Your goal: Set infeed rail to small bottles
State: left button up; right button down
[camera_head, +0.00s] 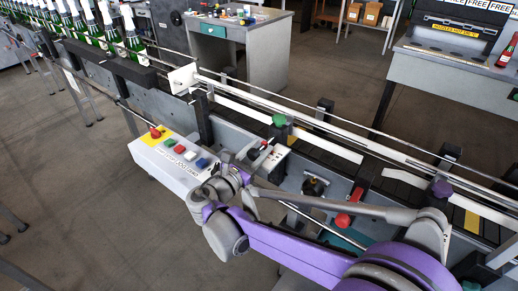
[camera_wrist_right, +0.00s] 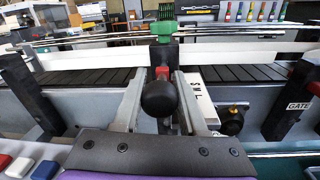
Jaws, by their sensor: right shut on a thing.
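My right gripper (camera_head: 256,158) is at the front side of the conveyor, beside a small white size plate (camera_head: 275,160). In the right wrist view its two grey fingers (camera_wrist_right: 160,105) are closed in on either side of a lever with a black ball knob (camera_wrist_right: 159,98). The size plate (camera_wrist_right: 197,92) with S, M, L lettering is just right of the knob. The white infeed rail (camera_head: 325,145) runs along the conveyor behind it, and also shows in the wrist view (camera_wrist_right: 230,55). Which size mark the lever points to is hidden. My left gripper is out of view.
A green knob (camera_head: 279,120) tops a post behind the lever. A control box (camera_head: 165,160) with coloured buttons is at left. A red handle (camera_head: 342,220) and a purple knob (camera_head: 441,188) are to the right. Green bottles (camera_head: 133,40) stand in a row at upper left.

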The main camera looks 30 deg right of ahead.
jog(key=shift+w+d, duration=0.3)
jog(key=shift+d, duration=0.25)
jog(key=shift+c, duration=2.4)
grip_release()
jog(key=v, duration=1.1)
